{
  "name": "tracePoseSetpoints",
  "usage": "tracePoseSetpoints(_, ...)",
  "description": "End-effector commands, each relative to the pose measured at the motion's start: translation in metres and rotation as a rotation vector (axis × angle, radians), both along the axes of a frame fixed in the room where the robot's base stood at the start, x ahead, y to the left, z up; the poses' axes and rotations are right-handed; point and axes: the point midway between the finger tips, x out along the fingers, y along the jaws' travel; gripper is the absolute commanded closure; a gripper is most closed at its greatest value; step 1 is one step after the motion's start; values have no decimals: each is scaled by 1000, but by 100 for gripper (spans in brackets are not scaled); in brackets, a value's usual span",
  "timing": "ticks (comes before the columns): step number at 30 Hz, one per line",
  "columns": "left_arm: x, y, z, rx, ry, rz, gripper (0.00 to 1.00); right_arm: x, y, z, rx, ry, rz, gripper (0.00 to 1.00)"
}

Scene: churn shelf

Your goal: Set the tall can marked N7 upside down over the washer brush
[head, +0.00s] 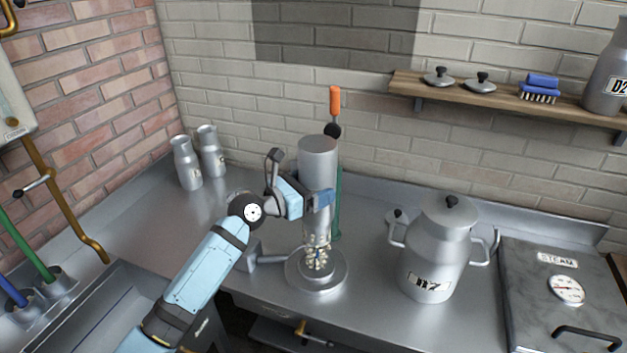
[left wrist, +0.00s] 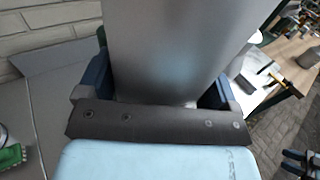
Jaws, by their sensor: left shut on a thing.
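A tall grey metal can (head: 318,165) is upside down, with its flat bottom up. My left gripper (head: 305,198) is shut on it around its side. It also fills the upper middle of the left wrist view (left wrist: 175,50). No label shows on the side in view. The can's lower end is right at the washer brush (head: 318,262), whose pale bristles show below it. Whether the brush's top is inside the mouth, I cannot tell. The brush stands on a round metal washer base (head: 333,282). Dark blue pieces at the left wrist view's lower right may be my right gripper.
A lidded two-handled churn (head: 436,255) with a hard-to-read label stands right of the washer. An orange-topped lever (head: 335,101) stands behind the can. Two small cans (head: 186,165) stand back left. A steam box (head: 560,290) is at right.

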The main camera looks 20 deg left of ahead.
Motion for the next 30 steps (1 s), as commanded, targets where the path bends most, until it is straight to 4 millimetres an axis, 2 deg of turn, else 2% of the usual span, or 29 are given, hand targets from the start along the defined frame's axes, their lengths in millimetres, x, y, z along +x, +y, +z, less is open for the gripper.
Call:
tracePoseSetpoints(3, 0, 0, -15, -1, 1, 1, 43, -1, 0, -9, -1, 3, 0, 57)
tracePoseSetpoints(30, 0, 0, -100, -1, 0, 0, 43, 1, -2, -52, -4, -4, -2, 57)
